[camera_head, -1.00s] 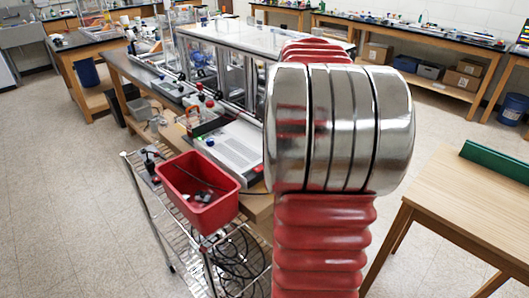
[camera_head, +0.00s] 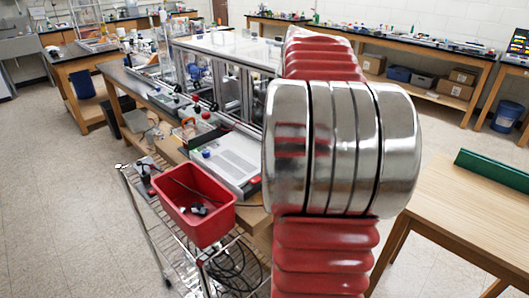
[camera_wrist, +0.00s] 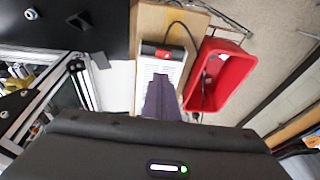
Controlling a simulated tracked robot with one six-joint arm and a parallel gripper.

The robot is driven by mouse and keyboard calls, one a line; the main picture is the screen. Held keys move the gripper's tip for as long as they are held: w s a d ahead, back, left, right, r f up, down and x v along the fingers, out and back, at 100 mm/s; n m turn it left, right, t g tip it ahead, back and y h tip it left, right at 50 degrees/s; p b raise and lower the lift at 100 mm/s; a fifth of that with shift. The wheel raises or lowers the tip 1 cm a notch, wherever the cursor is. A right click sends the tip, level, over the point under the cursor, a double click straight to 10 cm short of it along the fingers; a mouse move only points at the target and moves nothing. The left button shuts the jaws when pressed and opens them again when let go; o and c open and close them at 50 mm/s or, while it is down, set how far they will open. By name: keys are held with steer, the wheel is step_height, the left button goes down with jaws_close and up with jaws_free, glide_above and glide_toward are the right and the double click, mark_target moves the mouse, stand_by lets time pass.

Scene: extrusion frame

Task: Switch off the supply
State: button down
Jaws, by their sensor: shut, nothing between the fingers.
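The supply is a pale, flat box (camera_head: 226,161) on the wooden bench in the head view. It also shows in the wrist view (camera_wrist: 146,94), with a dark end panel bearing a red switch (camera_wrist: 163,54) and a black cable nearby. I cannot tell which way the switch is tipped. My gripper (camera_wrist: 160,80) shows in the wrist view as dark, narrow fingers, shut and empty. The fingers point toward the supply and overlap its face in the picture, short of the switch. Contact cannot be told. In the head view my own arm hides the gripper and the area behind it.
A red bin (camera_head: 182,217) with small items stands on a wire cart (camera_head: 139,208) beside the supply; it also shows in the wrist view (camera_wrist: 232,83). A metal-framed, clear-panelled enclosure (camera_head: 231,43) stands behind. A wooden table (camera_head: 470,205) stands at right. Floor is clear at left.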

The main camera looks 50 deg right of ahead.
mark_target(254, 180)
steer(key=shift+a+r, duration=0.1)
steer(key=shift+a, duration=0.1)
steer(key=shift+w, duration=0.1)
steer(key=x, duration=0.9)
steer(key=s+a+x, duration=0.1)
steer(key=x, duration=0.3)
steer(key=shift+a+f, duration=0.1)
steer(key=shift+f, duration=0.4)
steer(key=shift+f, duration=0.1)
